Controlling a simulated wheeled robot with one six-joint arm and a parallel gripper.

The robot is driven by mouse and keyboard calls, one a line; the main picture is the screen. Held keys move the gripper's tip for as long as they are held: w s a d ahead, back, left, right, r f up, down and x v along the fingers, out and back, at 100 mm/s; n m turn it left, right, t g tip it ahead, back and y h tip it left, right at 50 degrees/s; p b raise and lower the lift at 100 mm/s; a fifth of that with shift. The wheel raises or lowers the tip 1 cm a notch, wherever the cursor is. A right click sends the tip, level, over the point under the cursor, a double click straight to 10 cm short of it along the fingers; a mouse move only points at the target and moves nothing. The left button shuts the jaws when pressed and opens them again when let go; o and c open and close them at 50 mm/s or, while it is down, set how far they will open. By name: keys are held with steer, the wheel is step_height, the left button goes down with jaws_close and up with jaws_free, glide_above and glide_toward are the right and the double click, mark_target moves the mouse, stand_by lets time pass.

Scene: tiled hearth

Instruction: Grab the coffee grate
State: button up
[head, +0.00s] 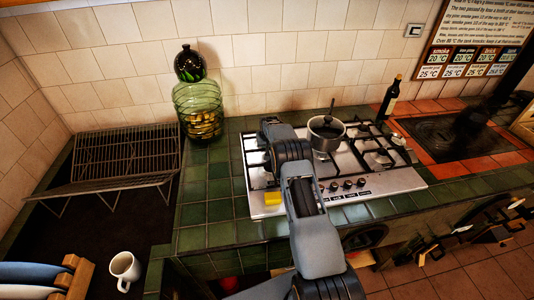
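My arm reaches from the bottom over the left part of the gas hob (353,187). My gripper (270,124) is dark and small at the arm's far end, near the hob's back left edge. Whether its fingers are open or shut cannot be made out. No piece is clearly recognisable as the coffee grate. Black grates lie on the hob, one of them at the right burner (378,158). My arm hides part of the left burners. A small metal pot (326,133) with a handle sticking up stands at the middle back of the hob.
A yellow block (272,198) sits at the hob's front left. A wire rack (125,158), a large glass jar (199,106) and a white mug (124,269) are left. A dark bottle (389,98) stands right. Green tiles (207,212) left of the hob are clear.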

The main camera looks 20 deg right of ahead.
jaws_close()
stand_by(1.0)
steer(key=shift+w+r, duration=0.1)
steer(key=shift+r, duration=0.1)
